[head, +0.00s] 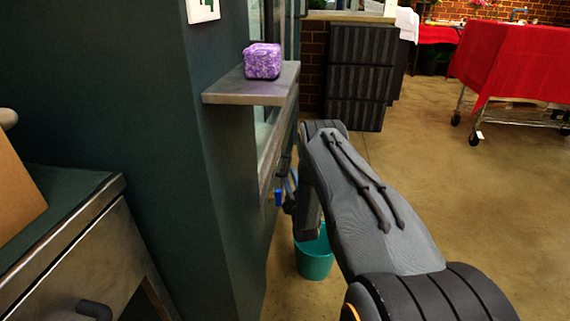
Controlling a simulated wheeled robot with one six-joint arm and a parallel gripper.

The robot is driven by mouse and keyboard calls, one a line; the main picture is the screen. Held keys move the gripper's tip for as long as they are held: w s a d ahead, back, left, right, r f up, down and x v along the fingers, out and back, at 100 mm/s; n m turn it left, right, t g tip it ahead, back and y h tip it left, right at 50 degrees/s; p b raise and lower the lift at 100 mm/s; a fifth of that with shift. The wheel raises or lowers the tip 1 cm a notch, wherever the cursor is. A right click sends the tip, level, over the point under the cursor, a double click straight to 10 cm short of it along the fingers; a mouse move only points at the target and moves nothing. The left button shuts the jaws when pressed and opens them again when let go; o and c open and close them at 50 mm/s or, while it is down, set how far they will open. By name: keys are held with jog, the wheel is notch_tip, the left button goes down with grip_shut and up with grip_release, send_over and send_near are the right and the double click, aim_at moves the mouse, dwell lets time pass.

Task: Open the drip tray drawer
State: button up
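No part in view can be made out for certain as the drip tray drawer. A brushed-metal front (75,262) with a dark bar handle (94,309) shows at the lower left, cut off by the frame; I cannot tell if it is the drawer. My arm reaches from the lower right to the middle, and its end bends down beside the dark green wall. My gripper (287,192) is small and mostly hidden behind my arm, close to the wall edge by a small blue part (278,197). Its fingers cannot be made out.
A metal shelf (228,92) with a purple block (262,60) juts from the wall above my gripper. A teal bucket (314,262) stands on the floor below my arm. Dark drawers (358,75) and a red-draped cart (515,60) stand behind. The floor at right is clear.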

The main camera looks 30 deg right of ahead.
aim_at(288, 163)
jog(key=x, duration=0.2)
jog(key=b+x, duration=0.1)
jog(key=x, duration=0.1)
jog(key=b+x, duration=0.1)
jog(key=x, duration=0.1)
jog(key=shift+s+d, duration=0.15)
jog(key=shift+d, duration=0.25)
jog(key=shift+w+d+r, duration=0.1)
jog(key=shift+w+d, duration=0.05)
jog(key=shift+w, duration=0.5)
grip_shut()
